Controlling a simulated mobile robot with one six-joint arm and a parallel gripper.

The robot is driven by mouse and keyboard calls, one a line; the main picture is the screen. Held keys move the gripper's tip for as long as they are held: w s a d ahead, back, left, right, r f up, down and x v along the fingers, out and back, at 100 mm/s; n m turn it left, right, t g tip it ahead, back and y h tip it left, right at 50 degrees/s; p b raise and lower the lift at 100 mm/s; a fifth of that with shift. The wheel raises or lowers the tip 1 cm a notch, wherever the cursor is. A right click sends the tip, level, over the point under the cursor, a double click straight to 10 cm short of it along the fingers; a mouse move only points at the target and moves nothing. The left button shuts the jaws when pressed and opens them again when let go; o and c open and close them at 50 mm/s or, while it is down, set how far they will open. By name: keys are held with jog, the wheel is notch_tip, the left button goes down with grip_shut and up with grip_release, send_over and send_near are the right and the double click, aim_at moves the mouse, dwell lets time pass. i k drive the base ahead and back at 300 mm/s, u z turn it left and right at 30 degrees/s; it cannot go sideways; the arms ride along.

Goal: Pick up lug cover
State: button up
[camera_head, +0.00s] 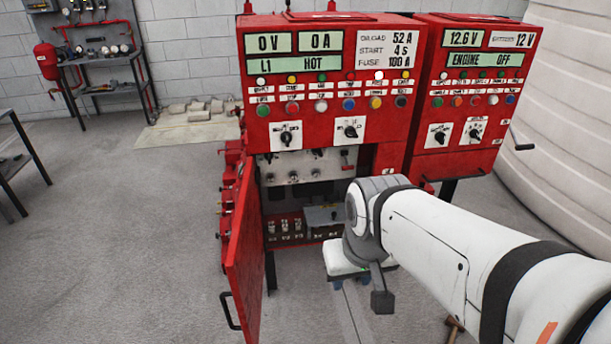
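The lower bay of the left red panel stands open. Inside, on its floor, lies a grey plate-like piece (325,215), which may be the lug cover; I cannot tell for sure. Its right part is close behind my arm's elbow in the picture. To its left is a row of small pale terminals (285,228). My arm reaches in from the lower right, and its white wrist shows low in front of the bay. My gripper's fingers cannot be made out clearly, so whether it is open or shut does not show.
The open red door (244,250) swings out on the left of the bay, its black handle (230,311) low down. A second red panel (467,95) stands at the right, beside a large white ribbed tank (570,110).

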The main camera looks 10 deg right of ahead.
aim_at(331, 211)
jog(key=u, duration=2.5)
jog(key=k, duration=1.35)
jog(key=z, duration=1.4)
jog(key=i, duration=1.65)
jog(key=z, duration=0.05)
